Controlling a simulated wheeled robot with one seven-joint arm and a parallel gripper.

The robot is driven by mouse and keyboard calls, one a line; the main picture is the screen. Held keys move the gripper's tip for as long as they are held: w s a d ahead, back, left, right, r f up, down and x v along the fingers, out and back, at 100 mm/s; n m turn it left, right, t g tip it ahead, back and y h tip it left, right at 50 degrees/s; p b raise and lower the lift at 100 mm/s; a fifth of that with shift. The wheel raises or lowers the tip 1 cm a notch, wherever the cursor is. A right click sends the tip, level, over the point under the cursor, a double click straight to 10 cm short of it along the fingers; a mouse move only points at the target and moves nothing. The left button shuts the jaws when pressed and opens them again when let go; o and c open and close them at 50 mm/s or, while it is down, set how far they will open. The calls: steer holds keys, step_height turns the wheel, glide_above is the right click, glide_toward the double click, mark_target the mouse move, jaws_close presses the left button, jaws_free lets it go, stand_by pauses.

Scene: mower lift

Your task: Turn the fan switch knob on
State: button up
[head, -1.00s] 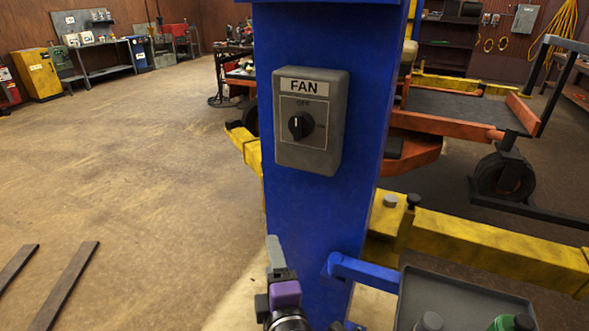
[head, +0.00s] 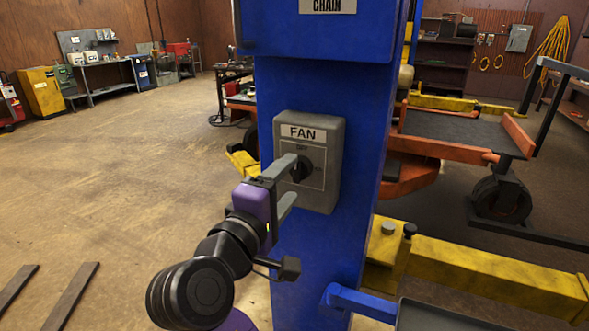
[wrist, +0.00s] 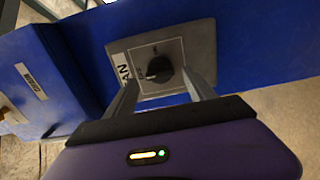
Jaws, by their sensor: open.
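The fan switch is a grey box (head: 327,133) with a white FAN label, mounted on the blue post (head: 360,170). Its black round knob (head: 302,169) has an OFF mark above it. The knob also shows in the wrist view (wrist: 159,70), between and beyond the two fingers. My gripper (head: 287,184) is open in front of the switch, its grey fingers reaching toward the knob. In the wrist view the fingers (wrist: 160,95) stand on either side of the knob. Whether they touch it I cannot tell. In the head view the upper finger overlaps the knob's left side.
A blue box labelled CHAIN (head: 326,5) is above the switch on the same post. A yellow lift beam (head: 480,258), a blue bracket (head: 360,302) and a tray (head: 440,315) are at the lower right. Open floor (head: 130,170) lies left of the post.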

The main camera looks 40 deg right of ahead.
mark_target(295, 174)
steer(key=shift+p+x, duration=0.3)
steer(key=shift+x, duration=1.5)
steer(key=c, duration=1.3)
